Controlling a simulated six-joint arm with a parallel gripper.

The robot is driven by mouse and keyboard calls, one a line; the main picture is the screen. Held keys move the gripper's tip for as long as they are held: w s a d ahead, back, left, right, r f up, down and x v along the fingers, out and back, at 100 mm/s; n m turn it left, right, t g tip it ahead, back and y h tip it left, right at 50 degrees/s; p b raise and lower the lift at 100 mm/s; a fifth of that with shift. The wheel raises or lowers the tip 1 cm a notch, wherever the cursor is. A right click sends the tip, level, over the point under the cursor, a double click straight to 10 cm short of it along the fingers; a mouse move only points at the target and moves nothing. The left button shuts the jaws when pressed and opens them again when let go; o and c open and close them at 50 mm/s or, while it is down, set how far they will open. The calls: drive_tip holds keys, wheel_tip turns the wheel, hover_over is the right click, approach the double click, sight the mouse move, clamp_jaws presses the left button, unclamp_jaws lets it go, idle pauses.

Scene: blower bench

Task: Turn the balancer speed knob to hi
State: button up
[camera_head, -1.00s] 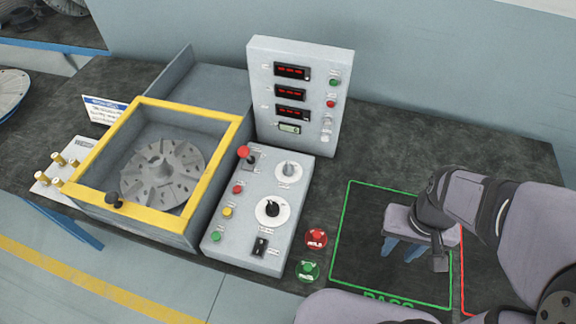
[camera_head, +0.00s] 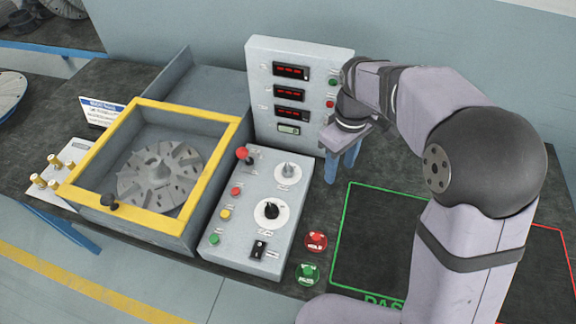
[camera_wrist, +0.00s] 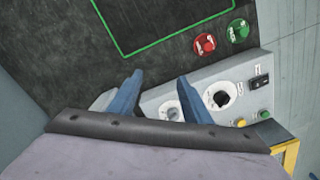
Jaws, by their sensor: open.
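The sloped grey control panel (camera_head: 245,203) carries two rotary knobs on white dials. The upper knob is grey (camera_head: 287,170) and the lower knob is black (camera_head: 271,210). Their labels are too small to read, so I cannot tell which sets speed. In the wrist view the grey knob (camera_wrist: 173,114) lies close to the fingers, and the black knob (camera_wrist: 221,99) is further right. My gripper (camera_head: 342,165) is open, its blue fingers pointing down, right of the panel and apart from both knobs. Its fingers also show in the wrist view (camera_wrist: 160,78), with nothing between them.
An upright display box (camera_head: 262,120) stands behind the panel, close to my gripper. A yellow-framed balancer housing (camera_head: 225,150) with a bladed rotor (camera_head: 165,172) stands left. Red (camera_head: 316,241) and green (camera_head: 307,273) buttons sit right of the panel. The green-outlined area (camera_head: 375,235) looks empty.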

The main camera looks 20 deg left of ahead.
sight(288, 167)
drive_tip(key=a+n, duration=0.2)
drive_tip(key=a, duration=0.2)
drive_tip(key=w+a+n, duration=0.1)
drive_tip(key=a+n, duration=0.1)
drive_tip(key=a, duration=0.3)
drive_tip(key=w+a+n, duration=0.1)
drive_tip(key=a+n, duration=0.1)
drive_tip(key=a, duration=0.2)
drive_tip(key=shift+w+a+f+n+b, duration=0.1)
drive_tip(key=shift+a+f+n+b, duration=0.15)
drive_tip(key=shift+a+n+b, duration=0.05)
drive_tip(key=shift+f+p, duration=0.75)
drive_tip(key=shift+f, duration=2.9)
drive_tip(key=shift+c, duration=0.6)
drive_tip(key=c, duration=0.9)
